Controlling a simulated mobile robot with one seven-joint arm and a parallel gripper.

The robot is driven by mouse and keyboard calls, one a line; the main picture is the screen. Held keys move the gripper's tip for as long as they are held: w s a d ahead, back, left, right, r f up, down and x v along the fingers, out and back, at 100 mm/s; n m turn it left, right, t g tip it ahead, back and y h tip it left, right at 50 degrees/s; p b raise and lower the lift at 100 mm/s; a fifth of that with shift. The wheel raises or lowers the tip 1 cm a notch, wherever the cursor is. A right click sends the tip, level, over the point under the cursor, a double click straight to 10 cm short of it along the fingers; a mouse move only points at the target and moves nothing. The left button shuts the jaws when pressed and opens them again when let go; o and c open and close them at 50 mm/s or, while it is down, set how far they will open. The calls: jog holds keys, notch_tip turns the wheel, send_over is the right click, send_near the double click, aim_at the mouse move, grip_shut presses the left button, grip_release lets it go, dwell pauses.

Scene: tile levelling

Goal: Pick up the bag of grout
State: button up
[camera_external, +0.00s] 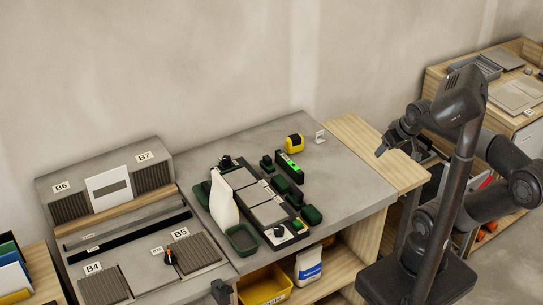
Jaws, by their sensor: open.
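Two white bag-like things show, and I cannot read a label on either. One white bag (308,266) with a blue panel stands upright on the shelf below the tabletop. The other, a plain white tapered bag (223,205), stands on the grey worktop at the left of the tiles, narrow end up. My gripper (380,152) is open and empty, in the air near the right end of the worktop, well apart from both bags. The fingers look small and dark from here.
Grey tiles (267,214) lie on the worktop with dark green boxes (311,215), a green level (289,166) and a yellow tape measure (294,143) around them. A yellow bin (262,289) sits beside the shelf bag. The worktop's right side is clear.

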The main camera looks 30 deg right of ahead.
jog(key=w+a+r+g, duration=0.1)
jog(key=w+a+r, duration=0.4)
jog(key=w+a, duration=0.35)
jog(key=g, duration=0.1)
send_near(221, 189)
jog(key=shift+w+d+f, duration=0.35)
jog(key=shift+w+d, duration=0.35)
jog(key=shift+w, duration=0.15)
jog(key=shift+a+f, duration=0.2)
jog(key=shift+a, duration=0.15)
jog(key=x, duration=1)
jog(key=shift+d+f, duration=0.1)
jog(key=shift+f, duration=0.2)
jog(key=shift+f, duration=0.25)
jog(key=shift+c, duration=0.2)
